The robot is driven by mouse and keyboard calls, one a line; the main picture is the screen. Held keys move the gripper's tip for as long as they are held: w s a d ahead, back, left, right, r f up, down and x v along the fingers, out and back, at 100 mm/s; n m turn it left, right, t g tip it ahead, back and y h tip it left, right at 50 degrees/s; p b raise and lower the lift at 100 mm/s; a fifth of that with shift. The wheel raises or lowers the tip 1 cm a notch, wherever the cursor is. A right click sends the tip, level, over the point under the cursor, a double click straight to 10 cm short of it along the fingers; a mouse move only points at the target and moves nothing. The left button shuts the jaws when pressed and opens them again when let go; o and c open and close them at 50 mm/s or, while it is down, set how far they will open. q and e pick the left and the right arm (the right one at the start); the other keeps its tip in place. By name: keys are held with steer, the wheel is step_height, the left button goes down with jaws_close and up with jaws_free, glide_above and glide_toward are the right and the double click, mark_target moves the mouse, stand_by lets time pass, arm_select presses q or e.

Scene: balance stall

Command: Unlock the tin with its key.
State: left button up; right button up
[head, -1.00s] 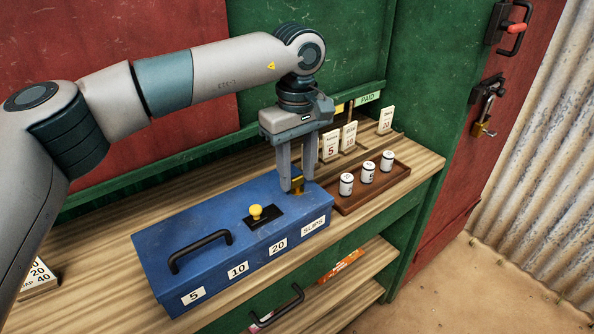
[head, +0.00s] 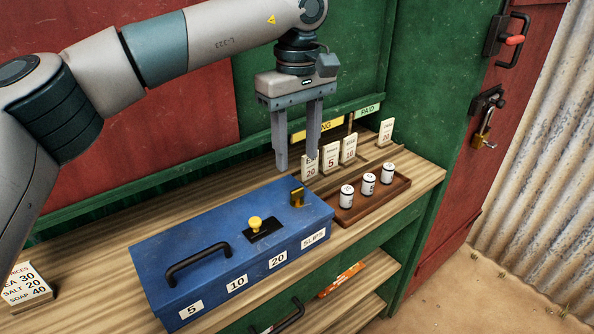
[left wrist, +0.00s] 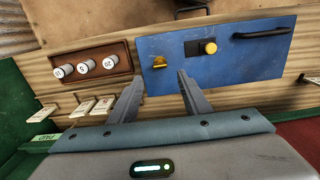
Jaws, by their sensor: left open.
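The blue tin (head: 150,258) lies shut on the wooden counter, with a black handle (head: 198,262) and a yellow knob (head: 255,223) on its lid. A brass key (head: 297,196) stands up from the lid's right end. My left gripper (head: 297,163) is open and empty, above and behind the key, apart from it. In the left wrist view, the blue tin (left wrist: 225,62) and the brass key (left wrist: 159,62) lie beyond the open left fingers (left wrist: 155,90). How deep the key sits in its lock is too small to tell. My right gripper is not in view.
A brown tray (head: 345,216) with several white cylinders (head: 368,184) stands right of the tin. White number cards (head: 331,160) stand behind it. A price sign (head: 28,285) is at the counter's left. A padlock (head: 482,138) hangs on the red door at right.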

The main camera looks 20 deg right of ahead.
arm_select(q)
step_height(320, 180, up, 9)
steer(key=shift+r, duration=0.15)
steer(key=shift+s, duration=0.1)
stand_by(0.6)
